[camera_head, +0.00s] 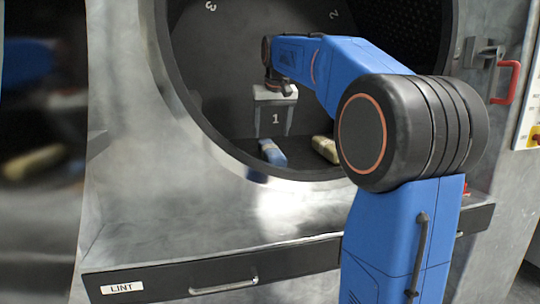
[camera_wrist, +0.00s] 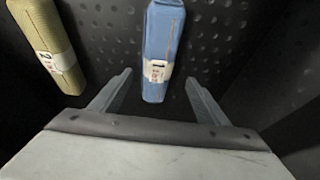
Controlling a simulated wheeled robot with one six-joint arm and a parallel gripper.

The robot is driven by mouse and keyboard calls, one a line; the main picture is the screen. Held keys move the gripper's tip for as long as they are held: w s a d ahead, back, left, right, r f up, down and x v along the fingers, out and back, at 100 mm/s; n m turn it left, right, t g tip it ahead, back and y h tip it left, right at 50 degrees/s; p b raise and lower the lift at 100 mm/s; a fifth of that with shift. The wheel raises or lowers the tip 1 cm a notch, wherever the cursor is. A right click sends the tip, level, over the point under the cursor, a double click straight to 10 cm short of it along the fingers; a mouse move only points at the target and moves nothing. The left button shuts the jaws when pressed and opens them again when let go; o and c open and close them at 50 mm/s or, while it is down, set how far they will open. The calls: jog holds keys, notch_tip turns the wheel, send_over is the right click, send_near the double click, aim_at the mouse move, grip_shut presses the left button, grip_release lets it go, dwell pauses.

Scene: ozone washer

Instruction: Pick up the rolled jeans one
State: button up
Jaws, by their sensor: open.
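The rolled jeans, a blue bundle with a white label band marked 1, lie inside the round drum. They show in the head view (camera_head: 272,152) and in the wrist view (camera_wrist: 163,40). My gripper (camera_wrist: 158,92) is open and empty. In the wrist view its two fingers stand on either side of the near end of the blue roll, with gaps to both fingers. In the head view my gripper (camera_head: 273,118) hangs inside the drum above the rolls. I cannot tell its exact height above the jeans.
A tan roll (camera_head: 326,149) with a band marked 2 lies right of the jeans; in the wrist view it is at the upper left (camera_wrist: 48,42). The drum rim (camera_head: 225,152) surrounds my arm. Below is a drawer labelled LINT (camera_head: 215,276). A red handle (camera_head: 507,82) is at right.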

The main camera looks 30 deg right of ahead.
aim_at(271, 147)
jog(key=x, duration=0.9)
jog(key=shift+w+d+f, duration=0.15)
jog(key=shift+d+f, duration=0.1)
jog(key=shift+f, duration=0.05)
jog(key=c, duration=1.4)
notch_tip(271, 147, up, 9)
jog(key=shift+r, duration=0.55)
